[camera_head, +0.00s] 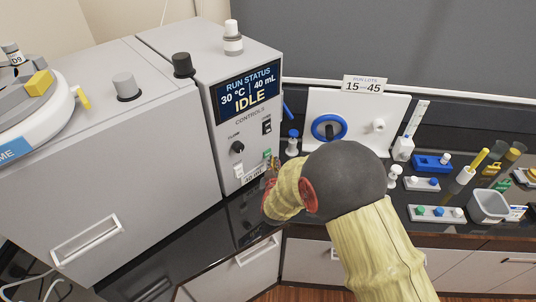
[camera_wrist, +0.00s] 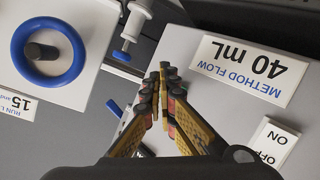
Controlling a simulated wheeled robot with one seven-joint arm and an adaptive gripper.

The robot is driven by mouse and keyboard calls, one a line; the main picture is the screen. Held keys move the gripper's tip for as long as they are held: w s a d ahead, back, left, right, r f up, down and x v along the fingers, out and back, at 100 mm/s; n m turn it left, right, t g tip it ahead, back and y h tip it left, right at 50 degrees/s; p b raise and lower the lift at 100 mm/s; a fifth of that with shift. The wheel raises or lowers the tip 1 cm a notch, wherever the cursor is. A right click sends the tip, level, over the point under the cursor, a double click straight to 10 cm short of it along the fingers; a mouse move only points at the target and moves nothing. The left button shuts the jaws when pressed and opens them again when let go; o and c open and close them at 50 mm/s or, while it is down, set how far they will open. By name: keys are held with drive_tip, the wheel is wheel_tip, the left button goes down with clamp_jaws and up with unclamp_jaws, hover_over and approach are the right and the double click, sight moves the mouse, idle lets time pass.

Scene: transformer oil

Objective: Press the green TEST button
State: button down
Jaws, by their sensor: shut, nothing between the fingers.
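The green TEST button (camera_head: 267,153) is a small green patch low on the right of the grey machine's front panel in the head view. My gripper (camera_head: 271,166) is right beside and just below it, pointing at the panel. I cannot tell whether the tips touch it. In the wrist view my gripper (camera_wrist: 164,72) has its fingertips together with nothing between them, in front of the panel's edge.
The machine's display (camera_head: 248,92) reads IDLE. A black knob (camera_head: 238,147) and a black switch (camera_head: 267,126) are near the button. A METHOD FLOW 40 mL label (camera_wrist: 250,68) is beside my fingers. A white panel with a blue ring (camera_head: 329,127) stands at right.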

drive_tip(key=shift+w+a, duration=0.15)
idle(0.5)
drive_tip(key=shift+w+a, duration=0.15)
drive_tip(key=shift+w+a, duration=0.3)
idle(1.0)
drive_tip(key=shift+s+d, duration=0.6)
drive_tip(key=shift+s+d+b, duration=0.3)
drive_tip(key=shift+s+d, duration=1.45)
drive_tip(key=shift+d, duration=0.05)
